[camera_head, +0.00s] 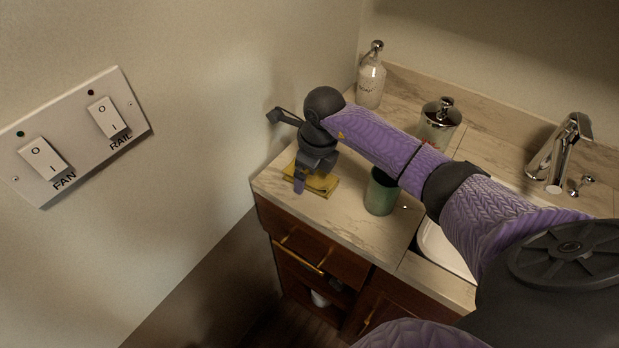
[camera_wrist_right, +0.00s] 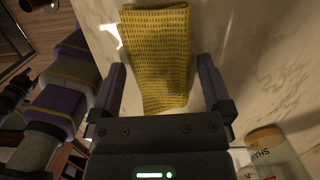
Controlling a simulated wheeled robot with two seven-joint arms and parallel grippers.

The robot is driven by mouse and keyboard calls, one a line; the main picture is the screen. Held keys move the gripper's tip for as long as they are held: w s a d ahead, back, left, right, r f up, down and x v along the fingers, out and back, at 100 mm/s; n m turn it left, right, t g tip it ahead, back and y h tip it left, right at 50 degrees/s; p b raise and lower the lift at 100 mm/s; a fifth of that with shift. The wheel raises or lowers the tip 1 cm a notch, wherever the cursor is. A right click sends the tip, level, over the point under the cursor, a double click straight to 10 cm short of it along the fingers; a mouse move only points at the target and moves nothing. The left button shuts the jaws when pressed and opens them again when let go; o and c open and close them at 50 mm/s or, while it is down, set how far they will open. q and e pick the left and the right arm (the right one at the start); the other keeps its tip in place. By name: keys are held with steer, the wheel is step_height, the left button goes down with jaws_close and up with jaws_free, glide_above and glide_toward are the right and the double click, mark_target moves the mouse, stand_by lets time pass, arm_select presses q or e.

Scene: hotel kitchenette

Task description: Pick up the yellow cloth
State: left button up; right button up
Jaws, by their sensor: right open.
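The yellow cloth (camera_head: 322,184) lies folded on the marble counter near its left front corner. In the right wrist view the cloth (camera_wrist_right: 158,50) shows a woven texture and extends up from between the fingers. My right gripper (camera_head: 300,184) is over the cloth, pointing down, and hides part of it. In the right wrist view the right gripper (camera_wrist_right: 168,88) is open, with one finger on each side of the cloth's near end. I cannot tell whether the fingers touch it. My left gripper is not seen.
A green cup (camera_head: 381,192) stands just right of the cloth. A glass bottle (camera_head: 370,82) and a metal-lidded jar (camera_head: 440,122) stand behind. A sink (camera_head: 440,246) with a chrome faucet (camera_head: 562,150) is at the right. A wall with a switch plate (camera_head: 76,134) is on the left.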

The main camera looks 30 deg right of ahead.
steer(key=shift+c, duration=0.7)
steer(key=c, duration=0.9)
steer(key=shift+o, duration=0.2)
step_height(320, 180, up, 12)
steer(key=p, duration=0.3)
steer(key=s+d+p, duration=0.1)
steer(key=s+d, duration=0.2)
steer(key=s, duration=0.6)
steer(key=s+d+p, duration=0.2)
steer(key=s+d, duration=0.2)
steer(key=s, duration=0.5)
steer(key=shift+s+d+f, duration=0.3)
steer(key=o, duration=0.6)
steer(key=c, duration=0.5)
